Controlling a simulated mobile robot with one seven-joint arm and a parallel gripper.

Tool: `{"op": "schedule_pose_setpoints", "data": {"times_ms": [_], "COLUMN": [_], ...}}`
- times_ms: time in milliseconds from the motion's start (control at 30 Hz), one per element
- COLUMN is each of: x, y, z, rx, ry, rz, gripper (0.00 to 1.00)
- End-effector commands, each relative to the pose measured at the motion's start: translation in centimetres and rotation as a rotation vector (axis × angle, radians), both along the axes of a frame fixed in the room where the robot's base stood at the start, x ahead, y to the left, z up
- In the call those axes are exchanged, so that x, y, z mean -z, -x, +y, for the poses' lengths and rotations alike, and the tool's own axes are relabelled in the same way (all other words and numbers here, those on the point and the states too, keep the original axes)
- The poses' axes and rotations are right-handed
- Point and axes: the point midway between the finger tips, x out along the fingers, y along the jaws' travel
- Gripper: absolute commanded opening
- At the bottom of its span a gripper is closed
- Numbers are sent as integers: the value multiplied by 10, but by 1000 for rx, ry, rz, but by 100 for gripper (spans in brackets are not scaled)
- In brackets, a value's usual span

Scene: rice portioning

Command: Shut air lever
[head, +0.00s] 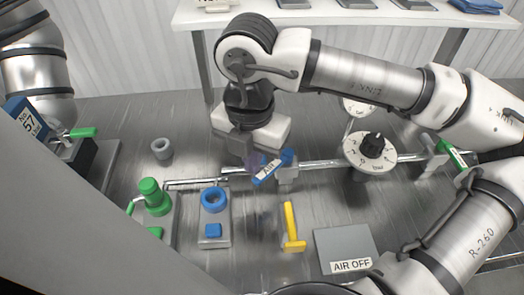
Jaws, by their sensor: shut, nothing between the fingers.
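The blue air lever (267,173), with a white label reading "AIR", sits at a valve on the metal pipe near the middle of the head view. It slants from lower left to upper right, at an angle to the pipe. My gripper (254,163) points down right at the lever's left side, with its fingers shut and empty. The fingertips look blurred and overlap the lever in the picture, so I cannot tell whether they touch it. A grey plate labelled "AIR OFF" (340,243) lies at the front right.
A round dial with a black knob (372,148) stands right of the lever. A yellow handle (291,228), a blue ring on a block (214,200) and a green knob (153,196) stand in front. A grey cup (161,148) is at left. A white shelf (300,16) runs behind.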

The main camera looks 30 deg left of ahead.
Motion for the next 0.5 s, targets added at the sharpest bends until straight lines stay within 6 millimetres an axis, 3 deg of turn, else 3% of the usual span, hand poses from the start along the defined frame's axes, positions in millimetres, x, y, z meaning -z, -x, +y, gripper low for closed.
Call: {"op": "schedule_pose_setpoints", "data": {"times_ms": [500], "x": [0], "y": [7], "z": [-21], "rx": [0], "ry": [0], "rz": [-1], "gripper": [0]}}
